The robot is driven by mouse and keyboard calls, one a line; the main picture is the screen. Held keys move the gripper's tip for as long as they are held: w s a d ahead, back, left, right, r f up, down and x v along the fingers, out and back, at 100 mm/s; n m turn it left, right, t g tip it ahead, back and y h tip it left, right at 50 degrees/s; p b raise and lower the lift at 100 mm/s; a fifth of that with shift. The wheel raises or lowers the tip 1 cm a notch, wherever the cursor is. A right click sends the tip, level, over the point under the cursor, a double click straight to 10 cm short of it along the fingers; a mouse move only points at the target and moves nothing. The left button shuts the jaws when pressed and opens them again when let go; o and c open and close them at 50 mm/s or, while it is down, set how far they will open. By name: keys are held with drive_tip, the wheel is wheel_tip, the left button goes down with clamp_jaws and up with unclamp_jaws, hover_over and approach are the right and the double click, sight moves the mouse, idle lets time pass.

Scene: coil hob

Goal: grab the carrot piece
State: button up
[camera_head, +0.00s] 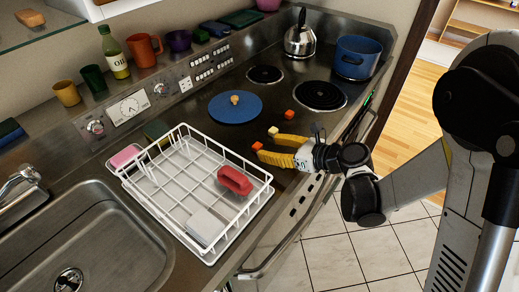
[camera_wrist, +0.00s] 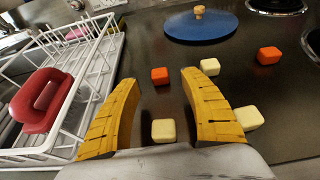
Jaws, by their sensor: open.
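Two orange cubes look like carrot pieces. One carrot piece (camera_head: 257,145) lies on the dark hob beside the rack, close to my fingertips; in the wrist view the same carrot piece (camera_wrist: 160,76) shows between the two tips. The other carrot piece (camera_head: 289,114) lies farther back, and in the wrist view (camera_wrist: 268,55) it is off to the right. My gripper (camera_head: 266,148) has yellow fingers spread apart, with nothing held; in the wrist view the gripper (camera_wrist: 160,80) spans a pale cube (camera_wrist: 163,130) nearer the palm. I cannot tell its height above the hob.
A white dish rack (camera_head: 185,205) with a red object (camera_head: 235,180) stands left of my gripper. More pale cubes lie near the fingers, one beyond the tips (camera_wrist: 210,66) and one right of the right finger (camera_wrist: 248,119). A blue lid (camera_head: 235,108) lies farther back.

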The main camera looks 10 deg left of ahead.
sight(261, 147)
drive_tip(key=b+x, duration=0.1)
drive_tip(key=x, duration=0.1)
drive_tip(key=b+x, duration=0.1)
drive_tip(key=x, duration=0.2)
drive_tip(key=shift+a+f, duration=0.1)
drive_tip(key=shift+f, duration=0.25)
drive_tip(key=c, duration=0.9)
